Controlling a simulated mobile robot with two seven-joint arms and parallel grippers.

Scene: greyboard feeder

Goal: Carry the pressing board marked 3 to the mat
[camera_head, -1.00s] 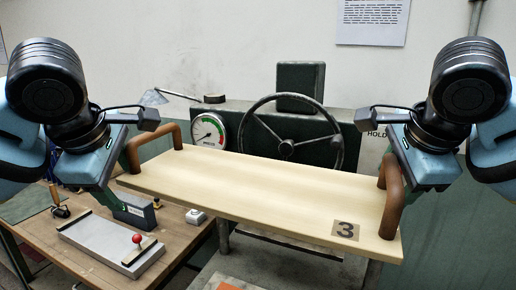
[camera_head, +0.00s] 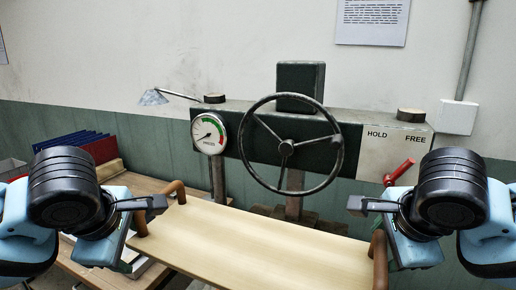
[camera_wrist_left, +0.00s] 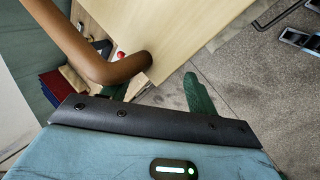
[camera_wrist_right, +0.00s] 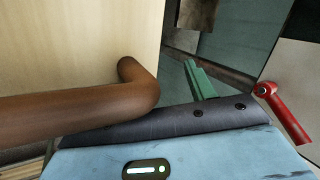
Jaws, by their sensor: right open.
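The pressing board (camera_head: 265,250) is a pale wooden plank with a brown bar handle at each end. It lies low in the head view, and its near edge runs out of the picture. The 3 mark is not visible now. My left gripper (camera_head: 130,258) is at the left handle (camera_head: 160,208). In the left wrist view its green fingers stand apart around the handle (camera_wrist_left: 95,62), with a gap beside it. My right gripper (camera_head: 390,262) is open at the right handle (camera_head: 379,262); the handle (camera_wrist_right: 70,110) hides one finger in its wrist view. I cannot make out the mat.
Behind the board stands a press with a handwheel (camera_head: 290,146), a gauge (camera_head: 208,132) and a HOLD/FREE plate (camera_head: 395,143) with a red lever (camera_head: 400,171).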

